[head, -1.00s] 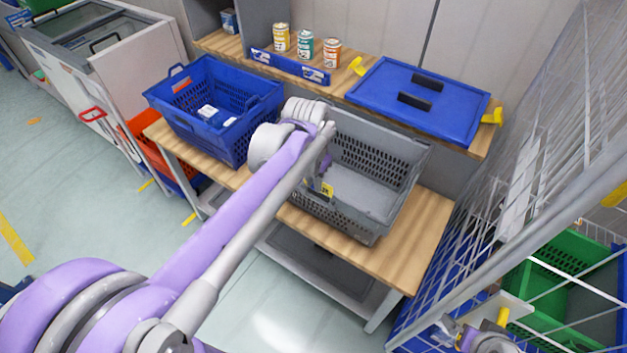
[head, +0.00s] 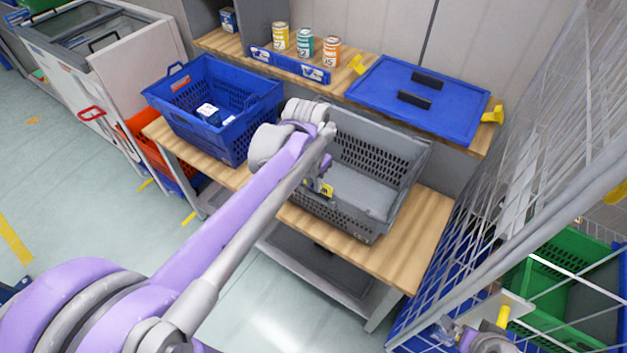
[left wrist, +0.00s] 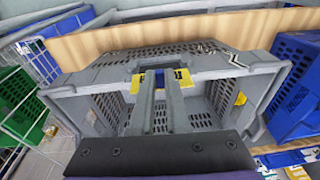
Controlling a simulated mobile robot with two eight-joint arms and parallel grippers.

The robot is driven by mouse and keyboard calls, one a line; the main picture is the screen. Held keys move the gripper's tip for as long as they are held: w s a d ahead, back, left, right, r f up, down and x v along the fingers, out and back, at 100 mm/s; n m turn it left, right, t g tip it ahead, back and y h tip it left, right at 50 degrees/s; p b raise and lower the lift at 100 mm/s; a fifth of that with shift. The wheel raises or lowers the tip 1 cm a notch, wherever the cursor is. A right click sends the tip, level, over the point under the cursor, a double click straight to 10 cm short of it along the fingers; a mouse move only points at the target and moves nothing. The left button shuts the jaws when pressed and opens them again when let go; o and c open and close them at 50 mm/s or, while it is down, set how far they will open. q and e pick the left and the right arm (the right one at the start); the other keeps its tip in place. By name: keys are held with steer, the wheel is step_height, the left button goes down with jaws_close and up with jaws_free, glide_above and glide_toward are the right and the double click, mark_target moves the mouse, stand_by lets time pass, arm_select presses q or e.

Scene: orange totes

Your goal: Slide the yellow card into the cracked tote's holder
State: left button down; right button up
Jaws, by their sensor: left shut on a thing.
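The cracked grey tote (head: 400,165) stands on the wooden bench, open side up. In the left wrist view a jagged crack mark shows on its rim (left wrist: 232,58). My left gripper (left wrist: 160,80) is shut on the yellow card (left wrist: 184,78), which shows on both sides of the fingers. The card is at the tote's near wall, also in the head view (head: 327,190). The card holder is hidden behind the fingers and card, so I cannot tell whether the card is inside it. Part of my right arm shows at the bottom right; its jaws are unclear.
A blue tote (head: 262,95) stands left of the grey tote. A wire mesh cage (head: 530,180) is on the right, with a green tote (head: 560,255) beyond. The bench right of the grey tote is clear.

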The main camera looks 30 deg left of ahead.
arm_select(q)
steer(key=shift+f+b, duration=0.95)
steer(key=shift+f, duration=0.75)
arm_select(e)
steer(key=shift+s+f, duration=0.25)
steer(key=shift+f, duration=0.45)
steer(key=shift+s+f, duration=0.25)
steer(key=shift+f, duration=0.4)
arm_select(q)
steer(key=c, duration=0.8)
jaws_free()
steer(key=shift+r, duration=0.1)
